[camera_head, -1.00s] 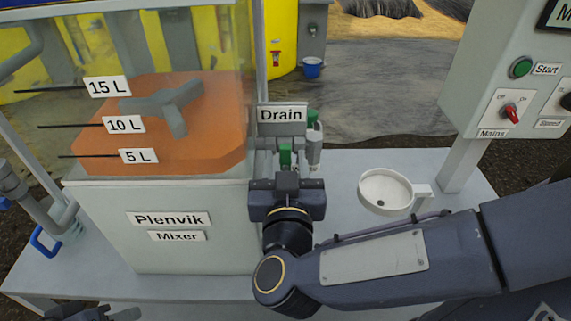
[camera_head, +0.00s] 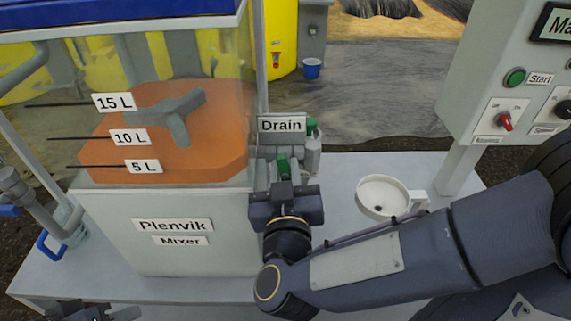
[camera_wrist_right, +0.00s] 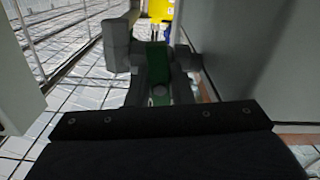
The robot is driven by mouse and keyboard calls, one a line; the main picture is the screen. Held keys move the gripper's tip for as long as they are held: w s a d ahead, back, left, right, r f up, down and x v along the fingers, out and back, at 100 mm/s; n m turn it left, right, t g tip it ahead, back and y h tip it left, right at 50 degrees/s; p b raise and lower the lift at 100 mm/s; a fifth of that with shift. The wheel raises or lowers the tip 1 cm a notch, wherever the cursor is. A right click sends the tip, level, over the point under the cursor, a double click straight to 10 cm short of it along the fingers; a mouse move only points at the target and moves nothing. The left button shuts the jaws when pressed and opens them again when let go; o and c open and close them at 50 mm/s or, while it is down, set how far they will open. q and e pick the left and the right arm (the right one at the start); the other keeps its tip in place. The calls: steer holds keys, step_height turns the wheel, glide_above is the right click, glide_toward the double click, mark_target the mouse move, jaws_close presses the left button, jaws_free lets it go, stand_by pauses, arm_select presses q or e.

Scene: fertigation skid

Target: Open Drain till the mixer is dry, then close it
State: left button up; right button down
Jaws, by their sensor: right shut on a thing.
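The Plenvik mixer (camera_head: 174,225) has a clear tank with orange liquid (camera_head: 150,165) in its bottom, beside the 5 L and 10 L labels; its exact level is hard to read. A grey paddle (camera_head: 181,116) shows above the liquid. A Drain sign (camera_head: 281,125) is at its right side. My right gripper (camera_head: 284,180) is shut on the green drain handle (camera_head: 283,162) below the sign. In the right wrist view, the green handle (camera_wrist_right: 157,60) is between the two fingers. My left gripper (camera_head: 95,313) is only partly in view at the bottom left; its jaws are unclear.
A white cup-like funnel (camera_head: 384,194) sits right of my gripper. The control box (camera_head: 500,90) with a green Start button (camera_head: 515,77) and a red switch (camera_head: 504,121) stands at the right. Another green-topped fitting (camera_head: 313,140) is close behind the handle. A pipe (camera_head: 40,195) is at the left.

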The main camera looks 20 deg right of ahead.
steer(key=n+p, duration=0.3)
steer(key=n, duration=0.1)
steer(key=n+p, duration=0.8)
steer(key=shift+r+n, duration=0.35)
steer(key=shift+n, duration=0.05)
steer(key=shift+f+n+p, duration=0.25)
steer(key=shift+n+p, duration=0.35)
steer(key=shift+n, duration=0.2)
steer(key=shift+f, duration=0.1)
steer(key=c, duration=1.2)
jaws_free()
steer(key=shift+c, duration=0.2)
steer(key=v, duration=0.7)
steer(key=shift+s, duration=0.1)
